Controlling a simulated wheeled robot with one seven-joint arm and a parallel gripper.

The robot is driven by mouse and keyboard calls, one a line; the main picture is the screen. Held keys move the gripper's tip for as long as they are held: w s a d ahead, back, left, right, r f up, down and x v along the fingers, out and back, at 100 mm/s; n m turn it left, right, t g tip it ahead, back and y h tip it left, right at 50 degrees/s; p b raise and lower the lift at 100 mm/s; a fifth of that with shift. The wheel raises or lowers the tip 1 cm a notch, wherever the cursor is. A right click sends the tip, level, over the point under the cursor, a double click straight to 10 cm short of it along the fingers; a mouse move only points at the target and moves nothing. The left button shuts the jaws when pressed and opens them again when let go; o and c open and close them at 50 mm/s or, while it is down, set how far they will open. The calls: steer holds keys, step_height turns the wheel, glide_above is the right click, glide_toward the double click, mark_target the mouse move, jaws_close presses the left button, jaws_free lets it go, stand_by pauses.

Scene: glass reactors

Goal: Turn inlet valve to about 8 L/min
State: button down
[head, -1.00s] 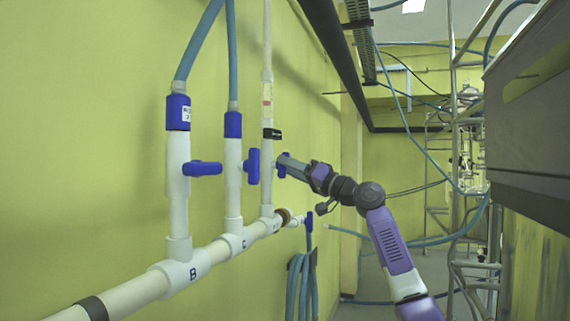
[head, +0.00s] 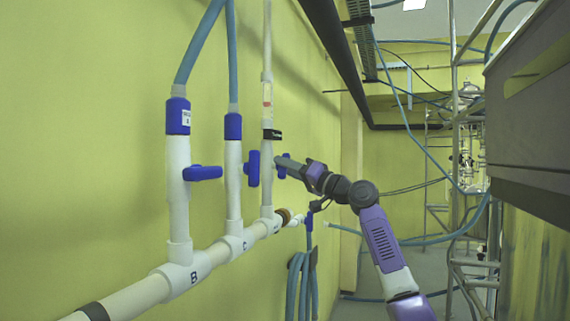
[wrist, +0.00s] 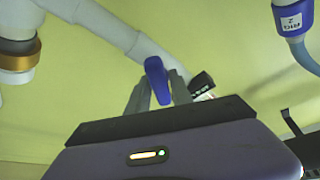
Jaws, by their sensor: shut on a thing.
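The inlet valve's blue handle (head: 281,171) sits on the third, farthest white riser pipe (head: 267,185) along the wall. My gripper (head: 283,161) reaches in from the right and is shut on this handle. In the wrist view the blue handle (wrist: 157,82) stands upright, slightly tilted, between my gripper's two grey fingers (wrist: 156,95). Above it on the riser is a clear tube section (head: 267,97) with a small red mark, perhaps the flow gauge; its reading is too small to tell.
Two other blue valve handles, one level on pipe B (head: 203,173) and one upright on pipe C (head: 252,168), lie nearer along the wall. Coiled blue hose (head: 302,285) hangs below. A large grey cabinet (head: 530,120) and metal frame (head: 455,200) stand at right.

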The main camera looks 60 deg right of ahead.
steer(key=shift+r+m+p, duration=0.2)
steer(key=shift+m+p, duration=0.45)
steer(key=shift+m, duration=0.05)
steer(key=shift+f+m+g+h, duration=0.2)
steer(key=shift+m+g+h, duration=0.1)
steer(key=c, duration=1.3)
jaws_free()
steer(key=shift+s, duration=0.1)
steer(key=b+v, duration=0.1)
steer(key=v, duration=0.6)
steer(key=shift+s+f+b, duration=0.2)
steer(key=shift+s+b, duration=0.1)
